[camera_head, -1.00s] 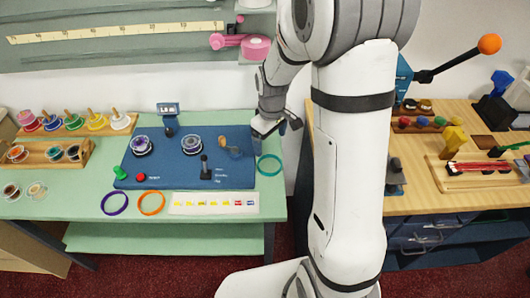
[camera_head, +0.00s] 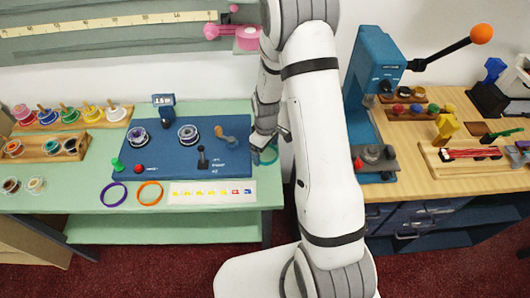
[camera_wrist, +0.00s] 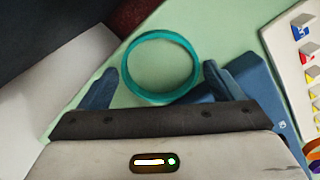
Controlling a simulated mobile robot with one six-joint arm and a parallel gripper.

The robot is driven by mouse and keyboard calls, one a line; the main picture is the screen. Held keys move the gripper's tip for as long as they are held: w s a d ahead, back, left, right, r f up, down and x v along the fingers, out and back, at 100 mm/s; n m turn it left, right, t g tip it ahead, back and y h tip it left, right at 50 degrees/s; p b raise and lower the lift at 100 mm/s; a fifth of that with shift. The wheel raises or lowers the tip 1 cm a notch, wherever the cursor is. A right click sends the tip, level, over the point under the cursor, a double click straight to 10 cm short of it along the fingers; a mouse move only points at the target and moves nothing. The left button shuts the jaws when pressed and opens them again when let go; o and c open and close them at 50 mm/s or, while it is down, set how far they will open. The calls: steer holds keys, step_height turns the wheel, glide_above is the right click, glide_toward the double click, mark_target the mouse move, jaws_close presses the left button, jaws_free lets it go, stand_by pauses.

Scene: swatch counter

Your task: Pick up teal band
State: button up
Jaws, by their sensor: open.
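The teal band (camera_wrist: 127,84) is a ring lying flat on the green counter, near its right end. In the wrist view it shows almost whole, ahead of and between the fingers. In the head view only part of the teal band (camera_head: 271,154) shows, partly hidden by my gripper (camera_head: 262,151). My gripper (camera_wrist: 158,85) is open, with its two blue-grey fingers apart on either side of the band's near edge. Nothing is held. I cannot tell the exact height of the fingertips above the counter.
A blue mat (camera_head: 180,168) with spools and a black lever lies left of the band. A purple band (camera_head: 113,195), an orange band (camera_head: 149,195) and a label strip (camera_head: 213,193) lie in front. A wooden bench (camera_head: 400,206) with a blue press (camera_head: 372,75) stands right, across a gap.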

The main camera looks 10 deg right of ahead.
steer(key=shift+f, duration=0.15)
steer(key=c, duration=0.7)
steer(key=shift+c, duration=0.2)
